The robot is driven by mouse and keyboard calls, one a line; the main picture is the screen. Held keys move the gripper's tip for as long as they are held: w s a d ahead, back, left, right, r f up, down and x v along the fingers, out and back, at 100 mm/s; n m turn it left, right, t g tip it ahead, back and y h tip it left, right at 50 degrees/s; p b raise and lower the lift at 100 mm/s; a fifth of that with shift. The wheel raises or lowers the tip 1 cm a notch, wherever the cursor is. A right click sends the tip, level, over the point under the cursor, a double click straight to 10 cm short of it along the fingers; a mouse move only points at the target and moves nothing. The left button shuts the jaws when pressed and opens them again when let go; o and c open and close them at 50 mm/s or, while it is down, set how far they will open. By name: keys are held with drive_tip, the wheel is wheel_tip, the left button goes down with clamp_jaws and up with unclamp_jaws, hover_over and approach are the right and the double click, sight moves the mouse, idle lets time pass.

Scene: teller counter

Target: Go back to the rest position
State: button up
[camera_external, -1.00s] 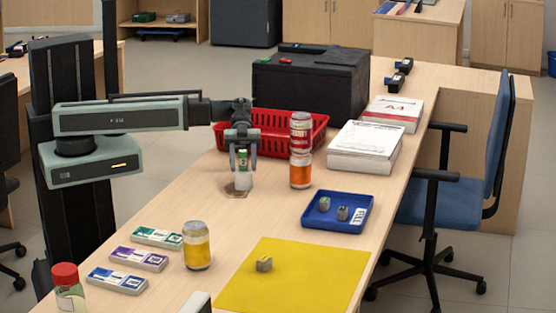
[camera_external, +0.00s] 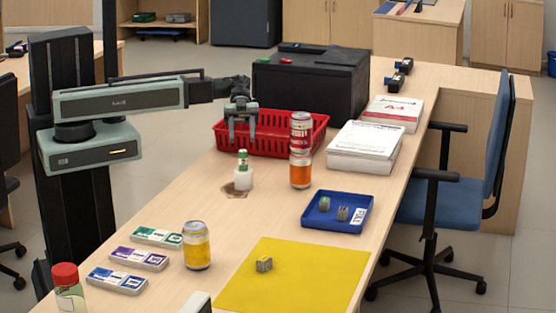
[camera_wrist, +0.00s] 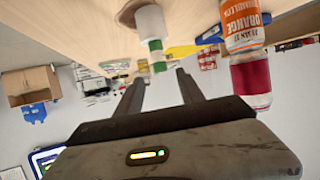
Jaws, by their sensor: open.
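My gripper (camera_external: 241,128) is open and empty. It hangs above the counter (camera_external: 180,200), in front of the red basket (camera_external: 272,140). Below it a small white bottle with a green-and-white top (camera_external: 243,174) stands upright on a brown patch on the counter, apart from the fingers. In the wrist view my gripper's two fingers (camera_wrist: 160,92) are spread, and the bottle (camera_wrist: 152,35) shows beyond them with nothing between the fingertips.
Two stacked cans (camera_external: 300,150) stand right of my gripper, near the black box (camera_external: 310,85). Paper stacks (camera_external: 365,148), a blue tray (camera_external: 337,211) and a yellow mat (camera_external: 295,278) lie to the right and front. A yellow can (camera_external: 197,245) stands at front left.

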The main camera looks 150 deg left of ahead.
idle(0.5)
